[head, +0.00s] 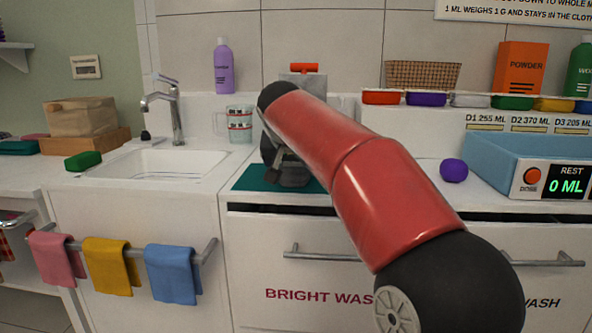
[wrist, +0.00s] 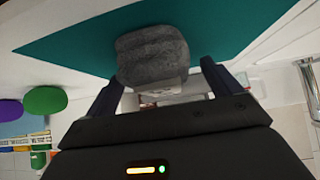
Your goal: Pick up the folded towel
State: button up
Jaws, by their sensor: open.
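A grey, fuzzy folded bundle, which looks like the folded towel (wrist: 152,52), lies on a teal mat (wrist: 75,38) in the wrist view. My gripper (wrist: 160,72) is open, with one finger on either side of the bundle's near end. I cannot tell whether the fingers touch it. In the head view my red arm reaches down over the teal mat (head: 250,178) on the counter and hides most of the gripper and bundle. Pink (head: 57,258), yellow (head: 107,266) and blue (head: 172,273) cloths hang on a rail at the left.
A sink with a tap (head: 176,110) and a glass jug (head: 238,124) stand left of the mat. A purple ball (head: 453,170) and a blue dosing tray (head: 500,150) are to the right. A back ledge holds several coloured lids and a basket (head: 422,75).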

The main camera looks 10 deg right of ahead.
jog(key=shift+x, duration=0.75)
jog(key=shift+c, duration=0.3)
jog(key=c, duration=1)
jog(key=shift+r, duration=0.1)
jog(key=shift+c, duration=0.4)
jog(key=shift+r, duration=0.1)
